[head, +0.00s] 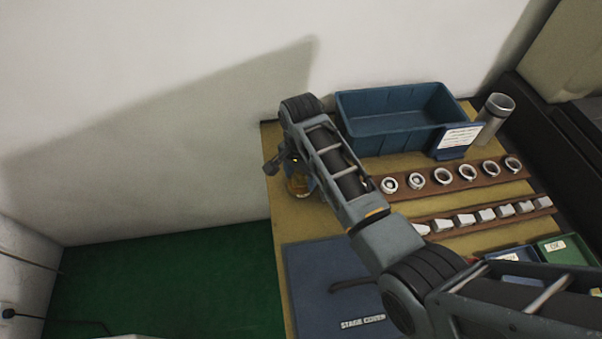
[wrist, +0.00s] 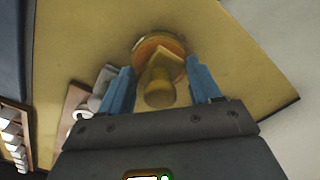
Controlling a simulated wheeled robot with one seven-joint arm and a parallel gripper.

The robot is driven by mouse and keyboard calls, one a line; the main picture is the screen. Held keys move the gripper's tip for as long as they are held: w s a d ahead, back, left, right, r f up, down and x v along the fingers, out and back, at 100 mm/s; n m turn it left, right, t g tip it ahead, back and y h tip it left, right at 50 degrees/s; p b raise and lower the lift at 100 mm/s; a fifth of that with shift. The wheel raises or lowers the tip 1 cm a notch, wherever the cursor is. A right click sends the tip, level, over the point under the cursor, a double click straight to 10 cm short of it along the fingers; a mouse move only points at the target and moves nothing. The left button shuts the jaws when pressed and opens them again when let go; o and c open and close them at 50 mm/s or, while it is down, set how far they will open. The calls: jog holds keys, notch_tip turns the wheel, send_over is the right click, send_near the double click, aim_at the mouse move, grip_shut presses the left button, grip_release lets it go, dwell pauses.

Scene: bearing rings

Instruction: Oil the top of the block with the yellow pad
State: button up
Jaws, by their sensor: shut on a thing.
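My gripper (wrist: 162,82) points down over the far left part of the table, its blue fingers on either side of the yellow pad's handle (wrist: 159,92). It is shut on the yellow pad. The pad is at or just above a round amber dish (wrist: 146,47); I cannot tell whether it touches the oil inside. In the head view the amber dish (head: 299,186) shows partly behind my arm, and the pad cannot be made out. I cannot identify the block with certainty in either view.
A blue bin (head: 385,139) and a metal cup (head: 496,113) stand at the back. A brown strip (head: 462,179) holds several rings, another several pale pieces (head: 487,214). A blue mat (head: 310,275) and a green tray (head: 566,248) lie nearer. The table edge is close by on the left.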

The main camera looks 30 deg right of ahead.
jog(key=shift+f, duration=0.1)
notch_tip(320, 180, up, 2)
jog(key=shift+r+p, duration=0.25)
jog(key=shift+p, duration=0.85)
jog(key=shift+r, duration=2.3)
jog(key=n, duration=0.2)
jog(key=w+n+b, duration=0.1)
jog(key=n, duration=0.2)
jog(key=shift+w+f, duration=0.1)
jog(key=shift+f, duration=0.1)
jog(key=n, duration=0.3)
jog(key=shift+w+n, duration=0.3)
jog(key=shift+n, duration=0.1)
jog(key=n, duration=0.3)
jog(key=shift+w+f+n+b, duration=0.1)
jog(key=shift+w+n+b, duration=0.25)
jog(key=shift+n, duration=0.05)
